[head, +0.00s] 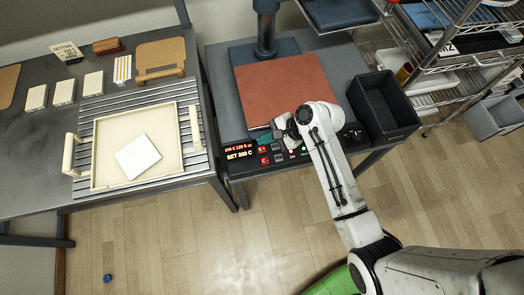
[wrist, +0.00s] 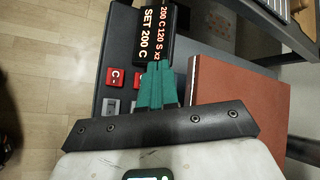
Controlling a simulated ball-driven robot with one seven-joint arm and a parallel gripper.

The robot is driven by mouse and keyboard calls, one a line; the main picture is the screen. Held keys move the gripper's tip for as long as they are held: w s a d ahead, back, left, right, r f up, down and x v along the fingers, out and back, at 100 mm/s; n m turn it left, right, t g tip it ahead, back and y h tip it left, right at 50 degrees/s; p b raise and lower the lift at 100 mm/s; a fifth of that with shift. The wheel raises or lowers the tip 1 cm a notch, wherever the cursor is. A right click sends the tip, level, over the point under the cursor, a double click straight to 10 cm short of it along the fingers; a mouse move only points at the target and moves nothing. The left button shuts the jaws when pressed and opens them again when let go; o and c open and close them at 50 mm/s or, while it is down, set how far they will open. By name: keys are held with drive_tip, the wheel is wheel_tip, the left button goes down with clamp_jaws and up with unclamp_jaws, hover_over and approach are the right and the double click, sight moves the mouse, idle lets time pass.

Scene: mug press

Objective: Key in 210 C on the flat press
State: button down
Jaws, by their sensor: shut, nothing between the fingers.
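The flat press has a red-brown plate (head: 283,88), and its control panel runs along the front edge. The dark display (head: 238,152) reads "SET 200 C" below a line in red; in the wrist view the display (wrist: 156,36) reads "200 C 120 S x2" and "SET 200 C". Two red buttons, C+ (head: 263,149) and C- (head: 264,160), sit right of the display; C- (wrist: 116,77) shows clearly in the wrist view. My gripper (wrist: 157,72) is shut and empty, its teal fingertips over the panel close to the display. They hide part of the panel; contact cannot be told.
A black bin (head: 384,106) stands right of the press. On the left table are a cream tray (head: 103,160) with a white tile, several small boxes, a brown block and a small sign (head: 67,51). A wire rack (head: 440,60) is at the right.

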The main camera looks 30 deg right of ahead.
sight(265, 150)
drive_tip(key=shift+f+b, duration=0.9)
drive_tip(key=shift+f, duration=1.1)
idle(0.4)
drive_tip(key=shift+f, duration=0.4)
drive_tip(key=shift+f, duration=0.45)
idle(0.7)
drive_tip(key=shift+r, duration=0.1)
drive_tip(key=shift+r+p, duration=0.8)
drive_tip(key=shift+p, duration=0.25)
wheel_tip(265, 150, up, 5)
drive_tip(key=p, duration=0.5)
idle(1.7)
